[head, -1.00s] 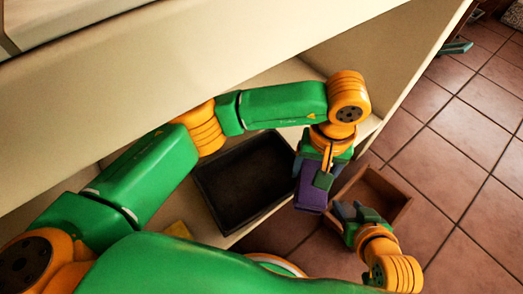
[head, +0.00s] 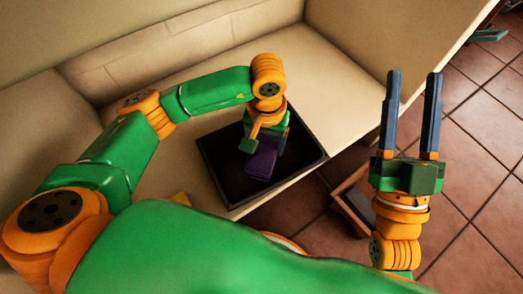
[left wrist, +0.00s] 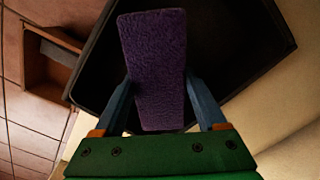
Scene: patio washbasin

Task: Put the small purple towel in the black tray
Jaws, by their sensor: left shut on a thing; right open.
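The small purple towel (head: 262,160) is a folded block, held by my left gripper (head: 262,150) over the black tray (head: 221,180). The left wrist view shows the towel (left wrist: 155,60) between the two fingers of my left gripper (left wrist: 157,95), with the dark tray (left wrist: 235,50) beyond it. I cannot tell whether the towel touches the tray floor. My right gripper (head: 411,115) is open and empty, fingers pointing up the picture, to the right of the tray.
The tray sits on a cream shelf (head: 330,85) near its front edge. A brown wooden box (head: 345,215) stands on the tiled floor (head: 480,160), with a grey item inside. A small yellow thing (head: 180,198) lies left of the tray.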

